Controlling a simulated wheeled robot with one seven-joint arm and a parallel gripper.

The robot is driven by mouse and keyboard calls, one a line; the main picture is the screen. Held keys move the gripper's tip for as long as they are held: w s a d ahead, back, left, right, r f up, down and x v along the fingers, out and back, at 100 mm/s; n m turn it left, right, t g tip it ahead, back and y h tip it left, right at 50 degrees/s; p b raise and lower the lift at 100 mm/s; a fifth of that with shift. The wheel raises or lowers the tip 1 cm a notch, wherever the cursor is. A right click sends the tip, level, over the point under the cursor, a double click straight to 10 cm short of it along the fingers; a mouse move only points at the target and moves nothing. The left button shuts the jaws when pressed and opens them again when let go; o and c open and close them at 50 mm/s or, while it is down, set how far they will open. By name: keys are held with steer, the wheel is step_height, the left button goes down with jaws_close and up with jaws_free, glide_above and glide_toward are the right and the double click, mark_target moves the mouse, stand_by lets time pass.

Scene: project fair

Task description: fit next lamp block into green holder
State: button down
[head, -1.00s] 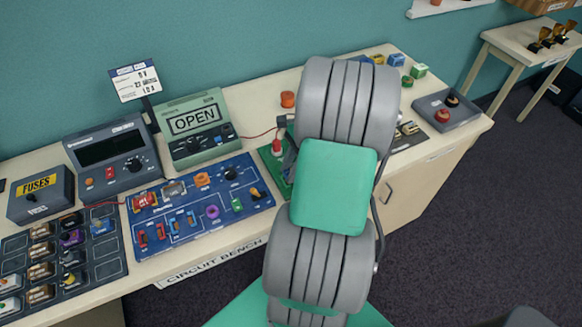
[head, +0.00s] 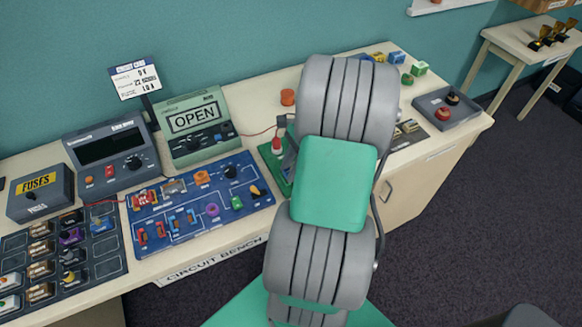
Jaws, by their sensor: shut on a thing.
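My arm fills the middle of the head view and hides my gripper, so its jaws and anything in them do not show. A green board (head: 270,171), perhaps the green holder, shows only as a strip left of my arm. A small red-topped part (head: 277,147) stands on it with a red wire running to it. The rest of the board is hidden behind my arm. I cannot tell where the lamp block is.
Left of the green board are a blue component board (head: 192,221), a green meter reading OPEN (head: 196,127) and a dark power unit (head: 113,155). A grey tray (head: 447,110) with round parts lies at the bench's right end. Small coloured blocks (head: 419,69) stand behind it.

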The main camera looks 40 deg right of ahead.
steer(key=shift+f, duration=0.15)
steer(key=c, duration=1.1)
jaws_free()
steer(key=shift+o, duration=0.4)
steer(key=o, duration=0.4)
steer(key=shift+o, duration=0.2)
step_height(320, 180, up, 6)
steer(key=p, duration=0.6)
steer(key=shift+f, duration=0.1)
steer(key=shift+r, duration=1.1)
